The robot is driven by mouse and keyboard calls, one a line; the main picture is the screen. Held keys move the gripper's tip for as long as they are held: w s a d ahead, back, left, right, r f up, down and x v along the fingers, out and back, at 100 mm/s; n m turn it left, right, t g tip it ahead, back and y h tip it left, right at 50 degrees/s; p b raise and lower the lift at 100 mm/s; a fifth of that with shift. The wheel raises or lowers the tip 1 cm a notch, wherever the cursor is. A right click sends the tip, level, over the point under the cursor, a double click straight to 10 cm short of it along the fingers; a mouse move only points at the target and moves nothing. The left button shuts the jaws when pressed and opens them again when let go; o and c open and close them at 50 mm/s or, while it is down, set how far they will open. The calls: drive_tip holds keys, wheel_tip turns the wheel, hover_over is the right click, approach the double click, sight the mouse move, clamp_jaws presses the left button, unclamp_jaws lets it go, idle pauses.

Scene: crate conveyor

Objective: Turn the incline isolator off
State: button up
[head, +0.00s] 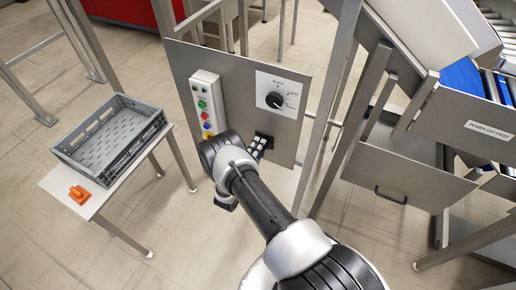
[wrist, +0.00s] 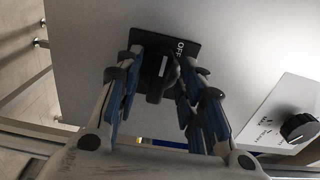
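The isolator is a black rotary switch (wrist: 157,84) on a dark square plate on the grey panel in the wrist view. "OFF" is printed on the plate to the right of its handle. The handle stands roughly upright in that view, with a pale mark on it. My gripper (wrist: 163,75) is open, with one blue-padded finger on each side of the handle; whether either finger touches it I cannot tell.
A selector dial (head: 275,99) on a white plate sits just above, and a button box (head: 206,103) to the left. A grey crate (head: 112,137) and an orange object (head: 79,194) lie on a side table. A cabinet labelled "POWER OFF FIRST" (head: 488,129) stands right.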

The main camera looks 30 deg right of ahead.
drive_tip(key=shift+a, duration=0.1)
drive_tip(key=v, duration=1.2)
drive_tip(key=shift+r, duration=0.1)
drive_tip(key=s+d+r+m+g, duration=0.25)
drive_tip(key=r+m+g, duration=0.25)
drive_tip(key=r+m, duration=0.5)
drive_tip(key=s+d+r+m+g, duration=0.1)
drive_tip(key=d+r+m+g, duration=0.35)
drive_tip(key=r+m, duration=0.6)
drive_tip(key=s+a+r+m+g+y, duration=0.35)
drive_tip(key=s+r+m+y, duration=0.45)
drive_tip(key=s+r+m, duration=0.65)
drive_tip(key=s+a+r+m+t+y, duration=0.5)
drive_tip(key=s+a+m+t+y, duration=0.1)
drive_tip(key=s+a+m, duration=0.2)
drive_tip(key=shift+s+a+r+m+t, duration=0.3)
drive_tip(key=shift+s+a, duration=0.15)
drive_tip(key=shift+a, duration=0.25)
